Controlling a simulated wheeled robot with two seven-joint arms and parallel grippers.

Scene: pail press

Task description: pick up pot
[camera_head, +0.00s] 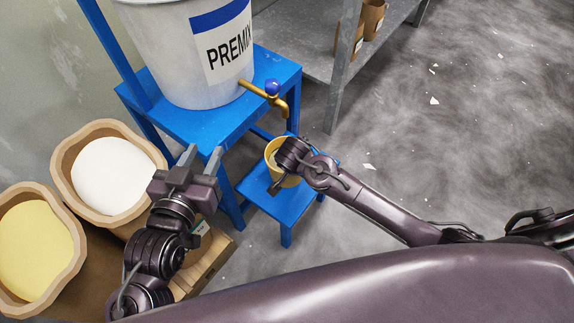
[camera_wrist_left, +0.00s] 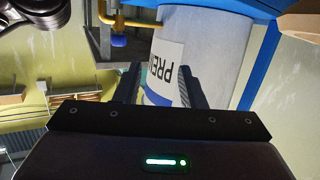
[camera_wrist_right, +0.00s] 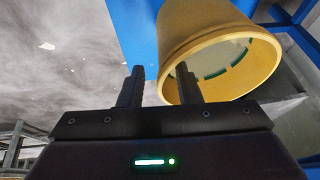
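The pot, a yellow tapered vessel (camera_head: 272,149), stands on the low blue step under the brass tap (camera_head: 268,95). My right gripper (camera_head: 277,180) is at the pot and partly covers it in the head view. In the right wrist view the pot (camera_wrist_right: 205,32) is large, with its open rim facing the camera. My right gripper (camera_wrist_right: 160,78) is open there; one finger overlaps the opening and the other is outside the wall. Contact cannot be told. My left gripper (camera_head: 204,155) is open and empty, left of the step; the left wrist view shows its two fingers apart (camera_wrist_left: 158,85).
A white PREMIX pail (camera_head: 185,60) stands on the blue stand (camera_head: 205,125). Wooden-rimmed tubs of white (camera_head: 110,178) and yellow (camera_head: 35,245) material are at left. A grey shelf (camera_head: 345,70) stands behind. The floor (camera_head: 460,130) at right is clear apart from small scraps.

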